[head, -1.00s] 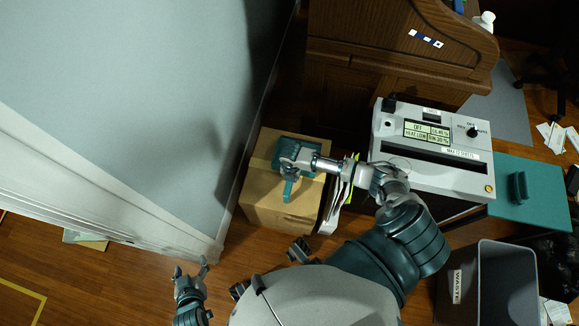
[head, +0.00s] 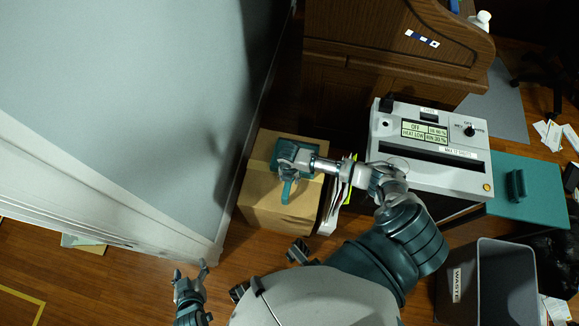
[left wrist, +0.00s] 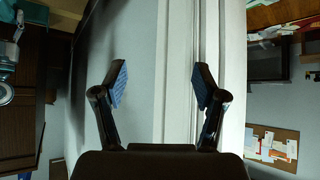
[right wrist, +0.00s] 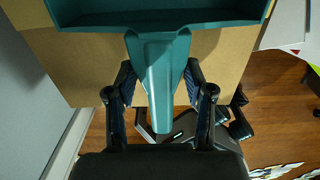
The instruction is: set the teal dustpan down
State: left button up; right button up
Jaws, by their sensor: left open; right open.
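The teal dustpan (head: 288,192) lies on top of a cardboard box (head: 273,217) in the head view. In the right wrist view its handle (right wrist: 160,80) points toward me and its pan (right wrist: 160,20) is at the top. My right gripper (head: 290,162) is over the dustpan. In the right wrist view the right gripper (right wrist: 162,80) is open, with a finger on each side of the handle and gaps visible. My left gripper (head: 189,272) is open and empty near the wall's end, and it also shows in the left wrist view (left wrist: 160,78).
A grey wall (head: 150,120) stands left of the box. Papers (head: 340,195) stand right of it. A shredder (head: 430,150) and a waste bin (head: 490,285) are farther right. A wooden cabinet (head: 390,60) is behind. Wooden floor shows in front of the box.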

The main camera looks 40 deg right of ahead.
notch_tip(320, 180, up, 10)
jog(key=p, duration=0.3)
jog(key=s+a+m+t+y, duration=0.1)
jog(key=s+a+m+y, duration=0.1)
jog(key=s+a+m, duration=0.75)
pick_arm(q)
jog(key=s+a+f+g+y, duration=0.1)
jog(key=s+a+g, duration=0.1)
jog(key=s, duration=0.3)
jog(key=s+a+f+g, duration=0.1)
jog(key=s+g, duration=0.3)
jog(key=s, duration=0.2)
jog(key=shift+s+a+f+g+y, duration=0.2)
jog(key=shift+a+f+g+y, duration=0.2)
pick_arm(e)
jog(key=s+d+r+m, duration=0.1)
jog(key=s+r+m, duration=0.1)
jog(key=s+m, duration=0.4)
jog(key=s+d+r+m+t+h, duration=0.1)
jog(key=s+d+r+m, duration=0.1)
jog(key=s+m, duration=0.5)
jog(key=shift+r+m+h, duration=0.3)
jog(key=shift+r+m, duration=0.25)
jog(key=shift+m, duration=0.3)
jog(key=shift+s, duration=0.1)
